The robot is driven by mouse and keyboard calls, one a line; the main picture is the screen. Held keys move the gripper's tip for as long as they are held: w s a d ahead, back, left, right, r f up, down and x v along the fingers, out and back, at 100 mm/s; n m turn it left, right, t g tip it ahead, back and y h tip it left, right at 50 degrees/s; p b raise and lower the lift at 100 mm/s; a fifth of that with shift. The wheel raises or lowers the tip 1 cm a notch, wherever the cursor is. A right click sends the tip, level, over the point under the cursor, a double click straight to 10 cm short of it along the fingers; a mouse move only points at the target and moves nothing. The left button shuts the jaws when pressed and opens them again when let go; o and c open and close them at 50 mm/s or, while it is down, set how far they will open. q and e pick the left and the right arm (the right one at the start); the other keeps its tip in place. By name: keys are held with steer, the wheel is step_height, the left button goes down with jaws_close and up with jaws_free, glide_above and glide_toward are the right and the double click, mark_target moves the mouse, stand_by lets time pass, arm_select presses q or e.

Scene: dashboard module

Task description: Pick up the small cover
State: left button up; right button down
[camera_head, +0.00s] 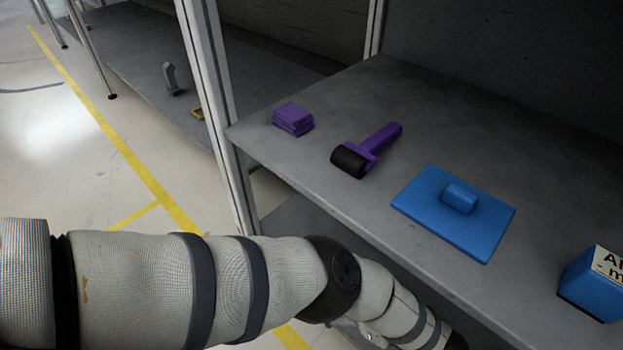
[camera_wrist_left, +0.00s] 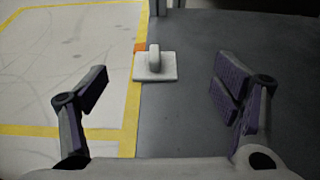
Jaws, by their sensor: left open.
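In the left wrist view a pale grey square plate with an upright handle (camera_wrist_left: 155,66) lies near the edge of a dark grey surface; it looks like the small cover. My left gripper (camera_wrist_left: 164,84) is open and empty, its fingers wide apart. The plate appears beyond and between the fingertips, apart from them. In the head view a blue flat plate with a short handle (camera_head: 440,222) lies on the grey shelf; I cannot tell whether it is also a cover. My left arm crosses the bottom of the head view, its gripper out of frame. My right gripper is not in view.
The shelf (camera_head: 330,215) also holds a purple stack (camera_head: 293,120), a purple-handled black roller (camera_head: 366,151) and a blue box (camera_head: 594,285). A white post (camera_head: 214,105) stands at its corner. An orange piece (camera_wrist_left: 140,47) lies by the pale plate.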

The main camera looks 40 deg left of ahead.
arm_select(q)
steer(key=x, duration=0.3)
steer(key=b+x, duration=0.1)
steer(key=x, duration=0.3)
steer(key=s+b+x, duration=0.1)
steer(key=x, duration=0.3)
steer(key=shift+f, duration=0.25)
steer(key=c, duration=1.7)
